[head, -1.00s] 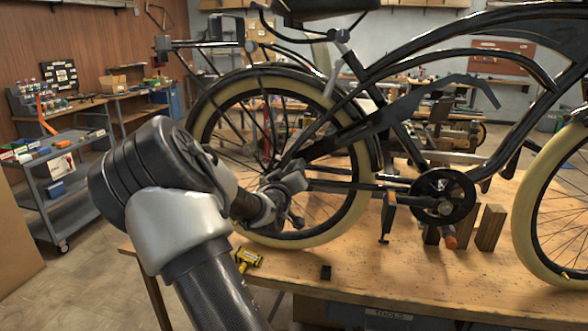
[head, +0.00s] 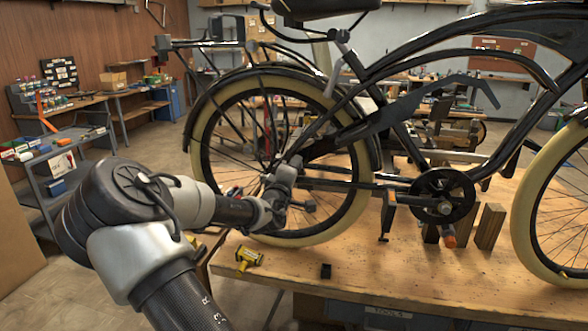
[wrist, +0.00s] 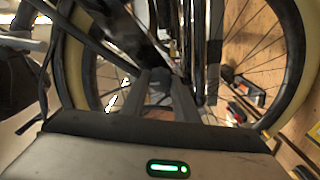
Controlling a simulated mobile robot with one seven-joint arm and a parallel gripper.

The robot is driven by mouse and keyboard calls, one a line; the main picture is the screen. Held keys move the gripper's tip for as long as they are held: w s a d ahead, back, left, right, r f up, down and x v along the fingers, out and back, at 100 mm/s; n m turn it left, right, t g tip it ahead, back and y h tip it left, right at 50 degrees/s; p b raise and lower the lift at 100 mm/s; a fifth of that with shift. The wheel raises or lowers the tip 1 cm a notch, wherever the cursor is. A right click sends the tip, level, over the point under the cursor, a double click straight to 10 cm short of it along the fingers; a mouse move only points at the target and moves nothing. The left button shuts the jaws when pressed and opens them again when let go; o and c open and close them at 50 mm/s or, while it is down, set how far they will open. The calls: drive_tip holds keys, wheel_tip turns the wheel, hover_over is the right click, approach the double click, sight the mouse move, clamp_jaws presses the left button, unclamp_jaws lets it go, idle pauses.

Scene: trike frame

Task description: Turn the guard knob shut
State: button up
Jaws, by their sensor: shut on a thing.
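The trike frame's rear wheel (head: 204,125), with a cream tyre and black spokes, stands at the bench edge in the head view. The dark guard (head: 425,98) runs from near the hub up to the right. My gripper (head: 288,172) is at the wheel's hub area, reaching in from the left. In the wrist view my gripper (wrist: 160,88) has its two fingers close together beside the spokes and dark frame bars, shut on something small. That is where the guard knob is; the knob itself is hidden by the fingers, so its turn angle cannot be told.
The crank and chainring (head: 442,196) are right of my gripper. A grey tool cart (head: 60,170) stands at the left.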

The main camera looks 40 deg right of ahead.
idle(0.4)
drive_tip(key=o, duration=1.1)
drive_tip(key=shift+c, duration=0.2)
drive_tip(key=v, duration=1.7)
drive_tip(key=shift+a, duration=0.25)
drive_tip(key=shift+s, duration=0.15)
